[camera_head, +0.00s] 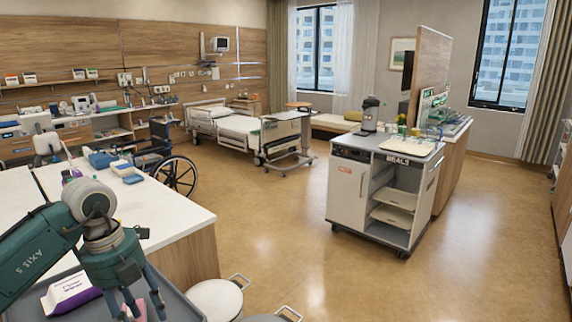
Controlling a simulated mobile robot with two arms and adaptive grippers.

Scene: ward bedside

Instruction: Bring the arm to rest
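My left arm comes in from the left, and its gripper (132,304) points down over a grey tray surface (185,290) at the bottom left. Its dark blue-grey fingers run to the bottom edge of the view. A pink thing (140,309) shows at the fingers; I cannot tell whether they hold it. A white and purple packet (70,292) lies on the tray, left of the gripper. My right gripper is not in view.
A white counter (170,212) stands just beyond the gripper. White round bins (215,300) stand right of the tray. A wheelchair (178,172), a bed (235,130) and a meals cart (350,190) stand farther off. The floor in between is clear.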

